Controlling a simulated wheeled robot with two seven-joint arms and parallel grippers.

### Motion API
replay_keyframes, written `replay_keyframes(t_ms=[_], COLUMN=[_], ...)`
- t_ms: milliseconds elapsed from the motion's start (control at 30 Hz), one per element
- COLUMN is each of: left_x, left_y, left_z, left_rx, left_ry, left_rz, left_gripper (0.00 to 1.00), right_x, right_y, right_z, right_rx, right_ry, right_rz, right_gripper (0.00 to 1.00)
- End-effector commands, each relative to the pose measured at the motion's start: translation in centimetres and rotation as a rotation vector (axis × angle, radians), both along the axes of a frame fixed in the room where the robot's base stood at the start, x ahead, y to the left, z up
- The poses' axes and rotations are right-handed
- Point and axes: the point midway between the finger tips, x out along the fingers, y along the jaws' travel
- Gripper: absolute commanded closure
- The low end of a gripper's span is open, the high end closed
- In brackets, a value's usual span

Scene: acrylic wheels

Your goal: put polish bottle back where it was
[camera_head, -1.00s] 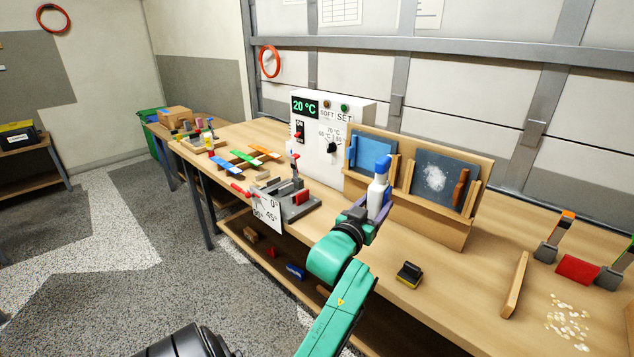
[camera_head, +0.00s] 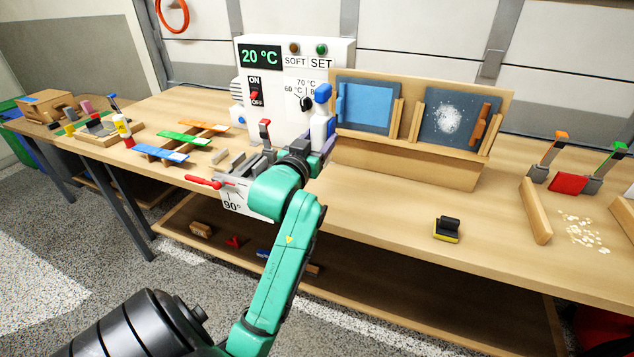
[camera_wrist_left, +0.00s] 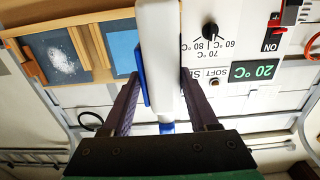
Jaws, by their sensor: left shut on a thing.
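The polish bottle (camera_head: 319,126) is white with a blue top. My left gripper (camera_head: 318,150) is shut on it and holds it upright in front of the control box and the left end of the wooden board stand. In the left wrist view the white bottle (camera_wrist_left: 160,60) stands between the two dark fingers of the left gripper (camera_wrist_left: 160,100). The left gripper and arm partly hide the bottle's lower part and the bench behind. My right gripper is not in view.
The control box (camera_head: 283,75) reads 20 °C. The wooden stand (camera_head: 420,160) holds a blue panel and a dark panel with white powder. A bending fixture (camera_head: 236,165), coloured strips (camera_head: 185,138) and a yellow-black block (camera_head: 447,229) are on the bench.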

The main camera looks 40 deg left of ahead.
Motion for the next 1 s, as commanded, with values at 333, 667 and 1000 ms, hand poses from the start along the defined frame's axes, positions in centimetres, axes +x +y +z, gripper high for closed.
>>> replay_keyframes(t_ms=[333, 667, 1000], left_x=[0.0, 0.0, 0.0], left_y=[0.0, 0.1, 0.1], left_z=[-8.2, -10.9, -11.3], left_rx=[0.000, 0.003, 0.000], left_ry=[0.001, -0.005, -0.001], left_rz=[0.001, 0.001, 0.001], left_gripper=[0.57, 0.57, 0.10], right_x=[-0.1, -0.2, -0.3], right_y=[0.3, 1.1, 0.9], right_z=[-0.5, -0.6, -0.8], right_rx=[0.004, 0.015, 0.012], right_ry=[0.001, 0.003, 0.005], right_rz=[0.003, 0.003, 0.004], right_gripper=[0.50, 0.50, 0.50])
